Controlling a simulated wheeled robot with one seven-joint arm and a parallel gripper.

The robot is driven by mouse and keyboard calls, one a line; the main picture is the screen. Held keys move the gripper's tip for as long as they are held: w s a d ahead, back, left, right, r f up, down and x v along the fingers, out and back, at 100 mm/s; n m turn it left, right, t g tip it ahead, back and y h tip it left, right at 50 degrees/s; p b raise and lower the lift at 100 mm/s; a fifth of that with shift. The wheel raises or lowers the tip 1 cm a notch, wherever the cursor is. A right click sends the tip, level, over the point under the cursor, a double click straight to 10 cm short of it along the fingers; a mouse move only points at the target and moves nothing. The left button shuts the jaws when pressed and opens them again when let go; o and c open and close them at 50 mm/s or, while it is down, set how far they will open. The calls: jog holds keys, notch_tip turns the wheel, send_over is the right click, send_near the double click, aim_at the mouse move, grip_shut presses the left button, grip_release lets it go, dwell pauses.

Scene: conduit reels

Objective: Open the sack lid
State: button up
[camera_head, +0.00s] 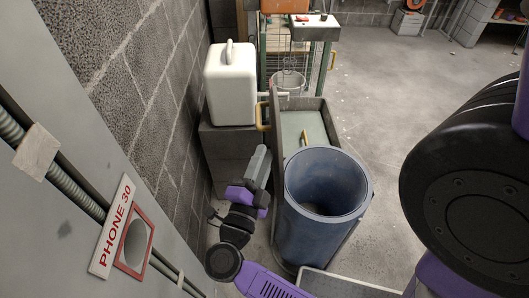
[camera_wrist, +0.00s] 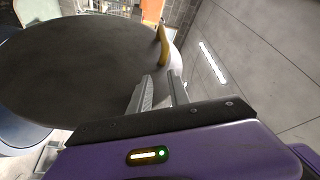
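In the head view, a grey panel (camera_head: 277,135) stands nearly upright, edge-on, behind the blue bin. A yellow handle (camera_head: 262,117) sits on its left side. In the wrist view, a large dark rounded face (camera_wrist: 75,70) fills the left, with a yellow handle (camera_wrist: 163,47) at its right edge; it looks like the sack lid, though I cannot be sure. My gripper (camera_head: 262,158) is left of the panel, nearer the camera than the handle. In the wrist view my gripper (camera_wrist: 161,76) has its fingers apart and empty, pointing toward the handle without holding it.
An open blue bin (camera_head: 318,220) stands right of my gripper. A white canister (camera_head: 230,85) sits on a grey block (camera_head: 229,150) by the left wall. A second yellow handle (camera_head: 304,137) shows beyond the bin. Clear floor (camera_head: 385,85) lies to the right.

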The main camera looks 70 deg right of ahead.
jog(key=shift+a+f, duration=0.2)
jog(key=shift+a, duration=0.7)
jog(key=shift+a+f, duration=0.2)
jog(key=shift+a, duration=0.7)
jog(key=w+d+r+n+p, duration=0.1)
jog(key=w+d, duration=0.2)
jog(key=d, duration=0.5)
jog(key=w+d+r+n+p, duration=0.1)
jog(key=w+d+p, duration=0.1)
jog(key=d, duration=0.6)
jog(key=shift+w+n+t+h, duration=0.3)
jog(key=shift+w+t+h, duration=0.1)
jog(key=shift+w, duration=0.35)
jog(key=shift+r, duration=0.1)
grip_shut()
